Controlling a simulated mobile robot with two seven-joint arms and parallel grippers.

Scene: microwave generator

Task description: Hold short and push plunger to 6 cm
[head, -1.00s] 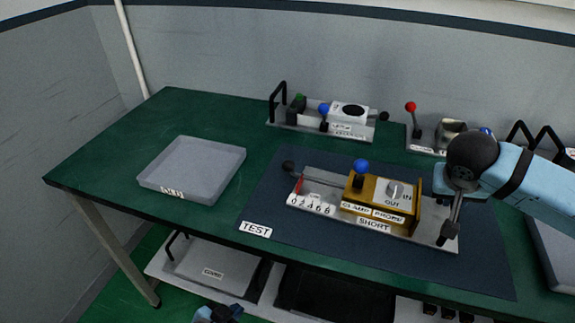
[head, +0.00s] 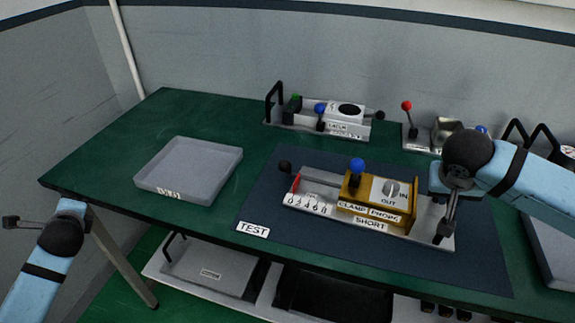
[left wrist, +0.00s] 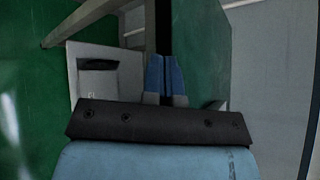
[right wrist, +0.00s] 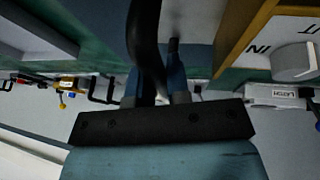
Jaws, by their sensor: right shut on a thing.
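The short fixture, labelled SHORT (head: 370,226), lies on the blue TEST mat (head: 262,212). Its gold block (head: 373,204) carries a blue-knobbed clamp lever (head: 357,166) and a round IN/OUT knob (head: 391,188). The plunger's black end knob (head: 285,167) sticks out at the left, above a number scale (head: 306,204) with a red mark. My right gripper (head: 452,199) is shut on the black handle (head: 442,232) at the fixture's right end; the handle also shows in the right wrist view (right wrist: 146,45).
A grey tray (head: 178,190) stands on the left of the green table. Another fixture (head: 330,128) stands behind the mat and one with a red knob (head: 406,105) at back right. A shelf (head: 160,262) runs below. The table between tray and mat is clear.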

